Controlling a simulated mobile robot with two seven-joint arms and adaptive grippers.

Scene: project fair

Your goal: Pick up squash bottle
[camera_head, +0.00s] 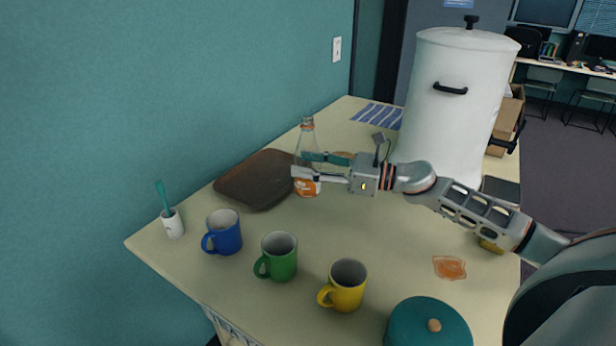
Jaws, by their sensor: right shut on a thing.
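The squash bottle (308,137) is clear with an orange label and stands upright on the table, beside the right edge of a brown tray. My right gripper (301,166) reaches in from the right and is shut on the bottle around its middle. Its fingers cover part of the bottle's body. The bottle's base seems to be at the table top; I cannot tell whether it is lifted. My left gripper is not in view.
The brown tray (240,186) lies left of the bottle. Blue (226,236), green (281,262) and yellow (348,290) mugs stand in front. A white cup with a brush (173,227) is far left. A large white urn (455,110) stands behind my arm. A teal lidded pot (410,328) is front right.

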